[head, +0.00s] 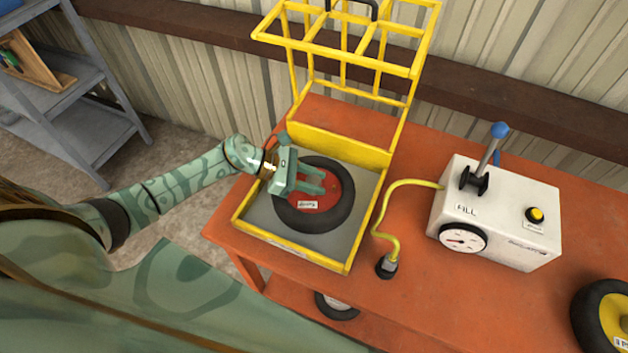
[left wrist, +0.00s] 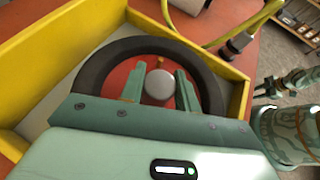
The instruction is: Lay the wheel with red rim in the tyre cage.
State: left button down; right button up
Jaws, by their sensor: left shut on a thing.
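The wheel with red rim (head: 341,207) has a black tyre and lies flat, or nearly so, within the yellow-framed tray of the tyre cage (head: 292,252). I cannot tell whether it touches the grey floor. The cage's yellow barred lid (head: 338,53) stands open at the back. My left gripper (head: 316,183) is over the rim, its fingers shut on the wheel's grey hub (left wrist: 160,86). The red rim (left wrist: 118,76) and tyre (left wrist: 92,68) also show in the left wrist view. My right gripper (left wrist: 272,88) seems to show small at that view's right edge, its jaws unclear.
The cage stands on an orange bench (head: 405,300). To its right are a yellow hose (head: 384,211) with a dark end fitting and a white inflator box (head: 498,215) with gauge and blue-knobbed lever. A yellow-rimmed wheel (head: 606,315) is at the right edge. Grey shelves (head: 75,110) stand at left.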

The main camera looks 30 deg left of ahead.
pick_arm(q)
jog(key=c, duration=1)
grip_release()
jog(key=shift+f, duration=0.1)
jog(key=shift+s+a+r, duration=0.1)
jog(key=shift+a+r, duration=0.05)
jog(key=shift+r, duration=0.05)
jog(key=v, duration=1.1)
jog(key=shift+a+r, duration=0.15)
jog(key=shift+a, duration=0.1)
